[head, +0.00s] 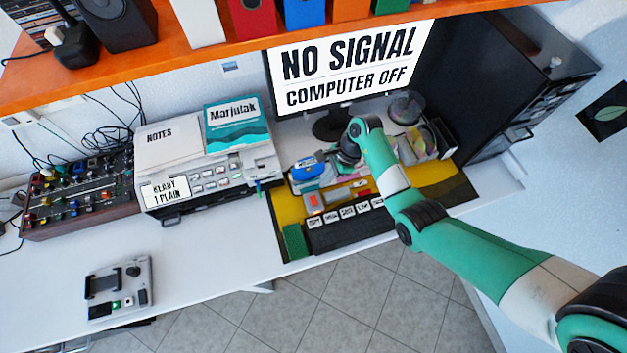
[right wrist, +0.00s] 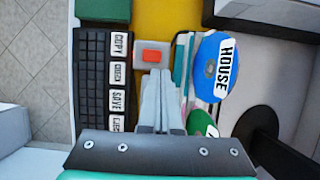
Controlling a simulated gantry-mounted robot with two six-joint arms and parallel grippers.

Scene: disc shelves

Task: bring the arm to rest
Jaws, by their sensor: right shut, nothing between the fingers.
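My right arm (head: 385,165) is green and white and reaches in from the lower right over the desk. Its gripper (head: 333,157) is above the yellow desk mat, near a blue disc (head: 308,169), in the head view. In the right wrist view the gripper's fingers (right wrist: 158,78) are together with nothing between them. They point toward a small box with a red-orange button (right wrist: 153,56). The blue disc marked HOUSE (right wrist: 209,72) lies on a stack to the right of the fingers. My left gripper is not in view.
A black keyboard (head: 345,224) lies at the mat's front edge. The monitor (head: 345,65) stands behind the arm, under an orange shelf (head: 150,68). A printer (head: 205,158) and a mixer (head: 80,200) stand left. The white desk's front left holds a grey device (head: 119,287).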

